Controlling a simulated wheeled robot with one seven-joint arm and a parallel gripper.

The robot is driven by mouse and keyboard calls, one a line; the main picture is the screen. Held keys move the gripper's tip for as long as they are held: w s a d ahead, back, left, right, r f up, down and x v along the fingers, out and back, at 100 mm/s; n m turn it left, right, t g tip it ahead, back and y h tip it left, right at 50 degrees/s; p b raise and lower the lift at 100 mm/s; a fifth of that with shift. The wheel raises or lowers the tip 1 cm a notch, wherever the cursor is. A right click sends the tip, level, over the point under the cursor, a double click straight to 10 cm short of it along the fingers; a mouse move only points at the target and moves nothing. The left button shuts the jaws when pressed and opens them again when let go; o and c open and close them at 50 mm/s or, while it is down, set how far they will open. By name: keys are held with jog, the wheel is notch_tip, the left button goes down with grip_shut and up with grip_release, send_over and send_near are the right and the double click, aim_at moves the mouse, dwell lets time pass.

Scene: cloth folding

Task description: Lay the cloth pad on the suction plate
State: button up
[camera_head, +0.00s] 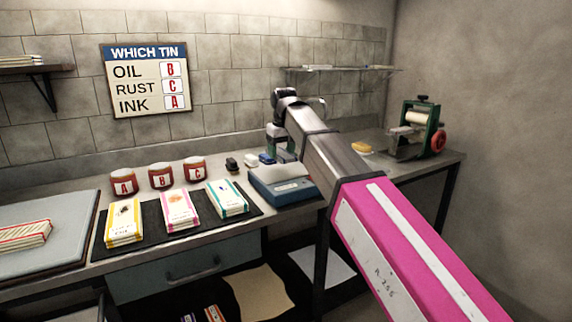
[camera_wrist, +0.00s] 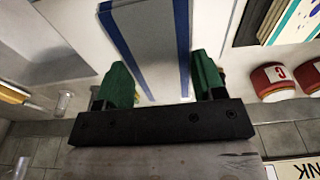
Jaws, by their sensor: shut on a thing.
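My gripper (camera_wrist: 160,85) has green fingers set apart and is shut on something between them. A pale cloth-like strip with blue edge stripes (camera_wrist: 160,45) shows between and beyond the fingers in the wrist view; I take it for the cloth pad, though its outline is unclear. In the head view the gripper (camera_head: 281,148) is behind a blue box with a pale top (camera_head: 284,184), and the held thing is hardly visible. A wide grey plate (camera_head: 65,222) lies at the far left. I cannot tell which of these is the suction plate.
A folded red-striped cloth (camera_head: 25,235) lies on the grey plate. Three lettered tins (camera_head: 161,176) and three packets (camera_head: 180,211) on a dark mat fill the bench's middle. A roller machine (camera_head: 416,130) and a yellow item (camera_head: 361,147) are at right. The bench's front edge is narrow.

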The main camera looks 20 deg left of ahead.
aim_at(286, 170)
jog(key=shift+w+d+f, duration=0.2)
jog(key=shift+w+f, duration=0.2)
jog(key=shift+w, duration=0.2)
jog(key=shift+w+d+f, duration=0.2)
jog(key=shift+w+f, duration=0.2)
jog(key=shift+w, duration=0.15)
jog(key=shift+f, duration=2)
jog(key=shift+f, duration=0.15)
jog(key=o, duration=0.9)
jog(key=r, duration=0.8)
jog(key=s+d+r, duration=0.1)
jog(key=r, duration=0.3)
jog(key=shift+r, duration=0.15)
